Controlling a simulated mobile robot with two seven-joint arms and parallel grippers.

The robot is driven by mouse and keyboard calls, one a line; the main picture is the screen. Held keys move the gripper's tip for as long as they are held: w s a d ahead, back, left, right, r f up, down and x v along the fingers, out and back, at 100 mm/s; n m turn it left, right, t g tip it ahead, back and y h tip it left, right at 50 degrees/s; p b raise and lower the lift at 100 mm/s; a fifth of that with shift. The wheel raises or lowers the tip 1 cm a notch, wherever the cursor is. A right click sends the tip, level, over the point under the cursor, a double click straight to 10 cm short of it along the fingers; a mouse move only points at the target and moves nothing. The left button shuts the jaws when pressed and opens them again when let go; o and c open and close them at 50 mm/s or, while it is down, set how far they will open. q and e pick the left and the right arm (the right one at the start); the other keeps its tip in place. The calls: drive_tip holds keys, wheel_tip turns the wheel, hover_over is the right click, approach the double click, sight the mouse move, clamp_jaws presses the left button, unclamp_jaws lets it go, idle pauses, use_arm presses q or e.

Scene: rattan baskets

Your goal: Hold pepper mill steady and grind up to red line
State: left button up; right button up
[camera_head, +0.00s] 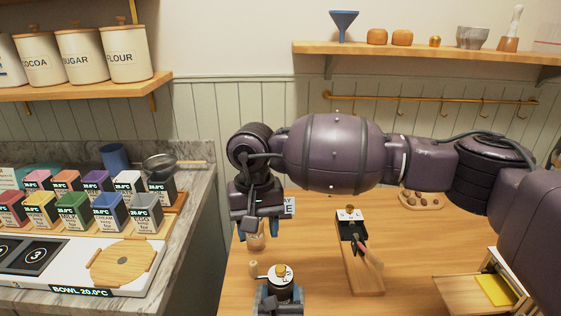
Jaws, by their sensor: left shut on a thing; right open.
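The pepper mill (281,272) stands upright at the bottom centre of the head view, with a pale top, a brass cap and a crank ending in a round wooden knob (253,265). My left gripper (279,298) is shut around the mill's dark body, which is mostly hidden and cut off by the frame edge. My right gripper (257,226) is open and points down, beyond the mill and slightly left of it. A small clear vessel (256,241) shows just below its fingers; I cannot tell whether they touch it. I cannot make out a red line.
A wooden board (365,280) with a black device and a red-handled tool lies right of the mill. A round board (424,201) with small pieces is behind it. An open wooden box (492,285) stands at right. A sign (289,207) is partly hidden by my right gripper. Left is a counter (190,220).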

sight(253, 262)
drive_tip(key=shift+s+a+f, duration=0.3)
drive_tip(key=shift+s+a, duration=0.25)
drive_tip(key=shift+s, duration=0.15)
drive_tip(key=shift+a+r+t, duration=0.1)
drive_tip(key=shift+r+t, duration=0.05)
drive_tip(key=shift+t, duration=0.25)
drive_tip(key=shift+w+f+m, duration=0.1)
drive_tip(key=shift+f+m, duration=0.2)
drive_tip(key=shift+f, duration=4.2)
drive_tip(key=shift+c, duration=0.3)
drive_tip(key=c, duration=0.8)
